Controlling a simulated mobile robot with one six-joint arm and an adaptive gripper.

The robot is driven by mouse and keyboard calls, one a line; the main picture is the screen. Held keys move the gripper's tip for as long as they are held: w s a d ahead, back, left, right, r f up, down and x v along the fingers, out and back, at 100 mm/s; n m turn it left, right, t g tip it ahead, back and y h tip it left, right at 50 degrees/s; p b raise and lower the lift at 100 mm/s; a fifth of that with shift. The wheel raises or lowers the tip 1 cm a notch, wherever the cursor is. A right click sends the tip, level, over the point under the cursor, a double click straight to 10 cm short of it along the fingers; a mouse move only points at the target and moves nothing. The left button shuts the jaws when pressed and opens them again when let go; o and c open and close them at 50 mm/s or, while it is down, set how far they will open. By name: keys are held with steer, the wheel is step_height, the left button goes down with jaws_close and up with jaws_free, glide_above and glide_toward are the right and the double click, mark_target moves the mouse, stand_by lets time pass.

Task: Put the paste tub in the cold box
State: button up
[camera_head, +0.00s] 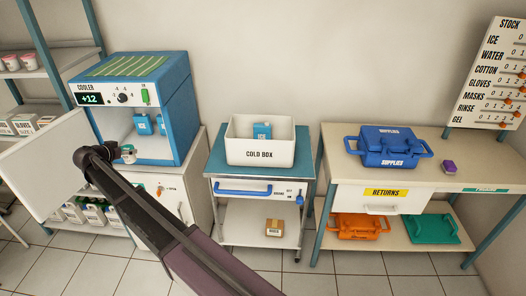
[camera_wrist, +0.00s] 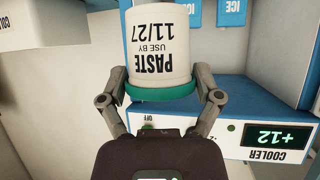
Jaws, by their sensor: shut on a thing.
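The paste tub (camera_wrist: 160,45) is white with a green lid and "PASTE USE BY 11/27" lettering, upside down in the wrist view. My gripper (camera_wrist: 160,88) is shut on it, one finger on each side near the lid. In the head view my gripper (camera_head: 122,153) and the small tub (camera_head: 128,155) are at the open front of the blue cooler (camera_head: 182,105). The cold box (camera_head: 260,153) is a white open bin on the teal-topped cart, to the right of the cooler and apart from my gripper. A blue ice pack (camera_head: 262,130) stands in it.
The cooler's white door (camera_head: 40,165) hangs open at the left, close to my arm. Blue ice packs (camera_head: 143,125) stand inside the cooler. The cart (camera_head: 214,160) has a blue handle in front. A blue supplies case (camera_head: 390,147) sits on the right-hand bench.

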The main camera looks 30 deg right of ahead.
steer(key=r+p, duration=0.6)
steer(key=r, duration=0.1)
steer(key=r+p, duration=0.7)
steer(key=s+r+p, duration=0.1)
steer(key=r+p, duration=0.6)
steer(key=shift+s, duration=0.1)
